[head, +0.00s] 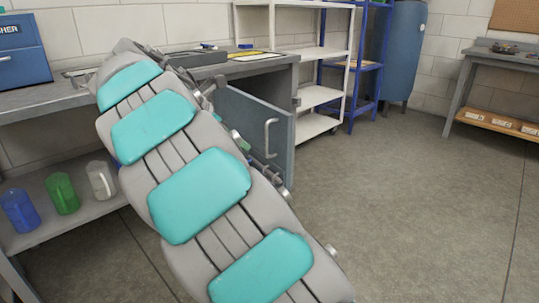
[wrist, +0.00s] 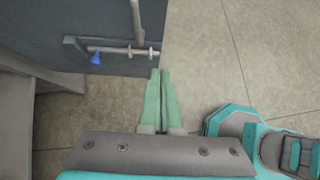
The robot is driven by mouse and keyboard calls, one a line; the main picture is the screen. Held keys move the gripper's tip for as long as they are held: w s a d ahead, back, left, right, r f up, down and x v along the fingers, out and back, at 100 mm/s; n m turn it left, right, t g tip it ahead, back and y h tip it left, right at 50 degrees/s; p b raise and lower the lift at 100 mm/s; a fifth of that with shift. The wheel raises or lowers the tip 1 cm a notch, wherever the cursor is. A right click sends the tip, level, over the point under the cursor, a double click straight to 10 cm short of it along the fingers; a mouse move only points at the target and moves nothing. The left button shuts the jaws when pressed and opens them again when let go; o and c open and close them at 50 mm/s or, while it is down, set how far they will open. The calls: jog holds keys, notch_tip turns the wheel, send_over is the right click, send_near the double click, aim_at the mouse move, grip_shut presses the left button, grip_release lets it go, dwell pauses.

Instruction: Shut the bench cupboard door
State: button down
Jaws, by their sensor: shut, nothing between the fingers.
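The bench cupboard door (head: 283,150) is a blue-grey panel that stands ajar under the right end of the bench, with a pale D-shaped handle (head: 268,137) on the face towards me. In the wrist view a dark panel (wrist: 50,25), seemingly this door, fills the top left, with a pale upright bar and a metal rod (wrist: 120,50) with rings and a blue end. My gripper (wrist: 160,73) is shut and empty, its green fingertips just below the panel's lower right edge in the picture; contact cannot be told. My arm hides the door's left part and most of the cupboard in the head view.
The grey bench (head: 268,66) carries trays and a blue toolbox (head: 22,52). Blue, green and clear jugs stand on its lower shelf (head: 85,208). A white shelf rack (head: 318,97) stands just beyond the door. The floor (head: 400,180) to the right is clear.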

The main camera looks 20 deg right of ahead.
aim_at(285, 160)
jog(key=x, duration=0.7)
jog(key=d+r+x, duration=0.1)
jog(key=x, duration=0.3)
jog(key=shift+w+d+f+b, duration=0.15)
jog(key=shift+w+d+b, duration=0.05)
jog(key=shift+d+b, duration=0.15)
jog(key=shift+w+d, duration=0.15)
jog(key=shift+d, duration=0.7)
jog(key=shift+d, duration=0.1)
